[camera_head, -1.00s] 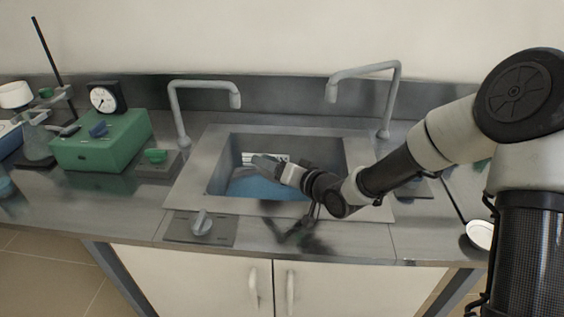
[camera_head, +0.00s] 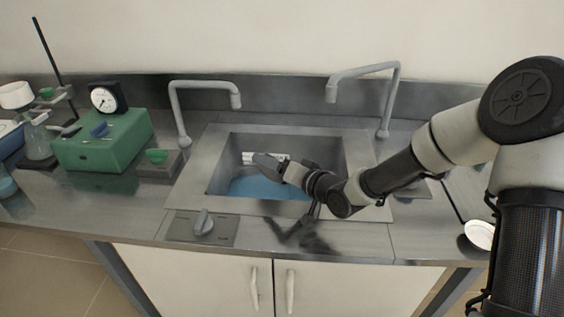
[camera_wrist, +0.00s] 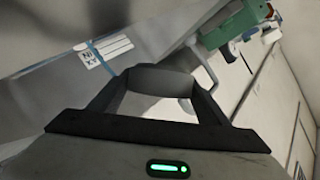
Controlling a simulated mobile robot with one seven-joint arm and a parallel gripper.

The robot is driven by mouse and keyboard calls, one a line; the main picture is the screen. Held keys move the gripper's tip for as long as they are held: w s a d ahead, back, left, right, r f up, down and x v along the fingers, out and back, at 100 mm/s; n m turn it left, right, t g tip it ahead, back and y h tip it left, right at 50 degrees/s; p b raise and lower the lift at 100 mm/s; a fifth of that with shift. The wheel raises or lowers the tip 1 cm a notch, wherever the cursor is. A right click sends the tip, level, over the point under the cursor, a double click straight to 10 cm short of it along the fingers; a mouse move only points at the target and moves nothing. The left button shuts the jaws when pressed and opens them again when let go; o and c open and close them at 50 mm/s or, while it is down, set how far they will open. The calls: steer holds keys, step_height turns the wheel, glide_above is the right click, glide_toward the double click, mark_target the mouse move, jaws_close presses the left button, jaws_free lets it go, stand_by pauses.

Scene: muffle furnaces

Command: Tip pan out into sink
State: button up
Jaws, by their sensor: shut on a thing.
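The sink (camera_head: 358,160) is a grey basin set in the steel worktop, with a blue bottom (camera_head: 262,188). My gripper (camera_head: 268,163) reaches into the opening from the right, above the blue bottom. In the wrist view, my gripper (camera_wrist: 160,82) has its two dark fingers closing in on a small dark grey piece (camera_wrist: 162,78) between their tips. This piece seems to be part of the pan, seen edge-on. The pan's inside and any contents are hidden.
Two grey taps (camera_head: 174,105) (camera_head: 394,95) stand behind the sink. A green box (camera_head: 100,148) with a dial stands left. A grey knob (camera_head: 203,222) is in front. A white round dish (camera_head: 480,235) lies far right.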

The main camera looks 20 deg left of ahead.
steer(key=shift+w+d+r+m+y+p, duration=0.2)
steer(key=shift+r+m+y+p, duration=0.15)
steer(key=shift+m+p, duration=0.45)
steer(key=shift+w+d+r+m+y+p, duration=0.1)
steer(key=shift+d+r+m+y+p, duration=0.1)
steer(key=shift+m+y+p, duration=0.45)
stand_by(2.3)
stand_by(0.5)
steer(key=shift+w+m+p, duration=0.1)
steer(key=shift+m+p, duration=0.2)
steer(key=shift+m, duration=0.05)
steer(key=shift+d+r, duration=0.1)
steer(key=shift+w+m, duration=0.1)
steer(key=shift+m, duration=0.3)
steer(key=shift+d+r+m, duration=0.15)
steer(key=shift+m, duration=0.15)
stand_by(0.4)
steer(key=shift+w+y, duration=0.1)
steer(key=shift+y, duration=0.2)
steer(key=shift+w+d+m, duration=0.1)
steer(key=shift+m, duration=0.3)
